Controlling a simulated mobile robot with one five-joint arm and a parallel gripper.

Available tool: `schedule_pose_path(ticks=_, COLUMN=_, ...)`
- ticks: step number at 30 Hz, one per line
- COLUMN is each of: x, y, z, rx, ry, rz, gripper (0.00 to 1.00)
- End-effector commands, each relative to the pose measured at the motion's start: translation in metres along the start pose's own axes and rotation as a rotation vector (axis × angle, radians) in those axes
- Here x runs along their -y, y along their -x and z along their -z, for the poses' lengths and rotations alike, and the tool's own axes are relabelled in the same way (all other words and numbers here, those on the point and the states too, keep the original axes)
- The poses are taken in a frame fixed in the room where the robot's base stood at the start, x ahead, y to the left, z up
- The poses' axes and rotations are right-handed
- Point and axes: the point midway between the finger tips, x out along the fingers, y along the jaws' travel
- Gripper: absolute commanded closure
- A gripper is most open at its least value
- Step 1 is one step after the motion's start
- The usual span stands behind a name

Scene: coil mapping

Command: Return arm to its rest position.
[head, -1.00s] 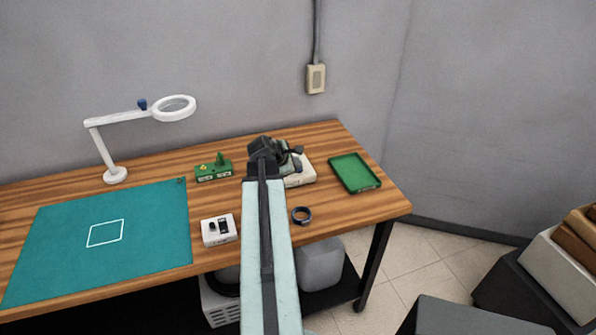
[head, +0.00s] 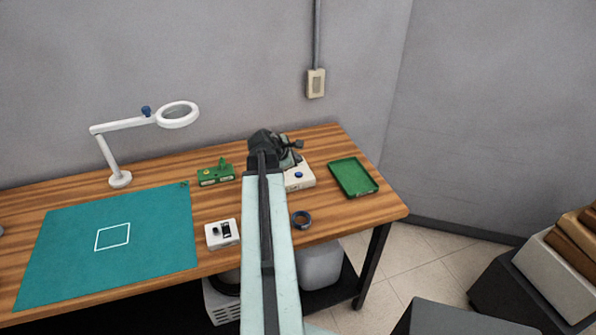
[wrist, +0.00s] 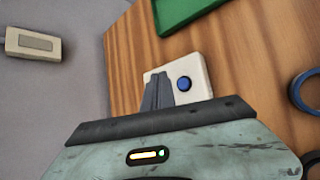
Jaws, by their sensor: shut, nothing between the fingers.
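My gripper (head: 294,146) is over the back right part of the wooden table (head: 330,212) in the head view, at the end of my outstretched arm. In the wrist view its fingers (wrist: 157,92) are together with nothing between them. A white box with a blue button (head: 300,178) is on the table just beyond and below the gripper. It also shows behind the fingers in the wrist view (wrist: 196,72), partly hidden by them. My arm covers part of the table in the head view.
A green tray (head: 353,178) lies at the right, and a dark ring (head: 301,220) is right of my arm. A green block (head: 215,175), a white switch box (head: 222,234), a teal mat (head: 75,255) and a white magnifier lamp (head: 178,116) are at the left.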

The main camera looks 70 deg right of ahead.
Motion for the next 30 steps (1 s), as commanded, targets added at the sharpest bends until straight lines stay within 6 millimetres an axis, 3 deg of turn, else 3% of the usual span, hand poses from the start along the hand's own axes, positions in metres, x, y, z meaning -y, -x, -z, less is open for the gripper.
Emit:
schedule_pose_path(ticks=3, x=-0.008, y=0.011, z=-0.008, rx=0.0, ry=0.0, rz=0.0, gripper=1.0)
schedule_pose_path(ticks=20, x=-0.009, y=0.012, z=-0.002, rx=-0.005, ry=0.006, rz=-0.005, gripper=1.0)
schedule_pose_path(ticks=23, x=-0.021, y=0.028, z=0.032, rx=-0.033, ry=0.044, rz=-0.033, gripper=1.0)
schedule_pose_path(ticks=26, x=-0.038, y=0.063, z=0.097, rx=-0.088, ry=0.12, rz=-0.087, gripper=1.0)
schedule_pose_path(ticks=30, x=-0.047, y=0.13, z=0.203, rx=-0.19, ry=0.236, rz=-0.172, gripper=1.0)
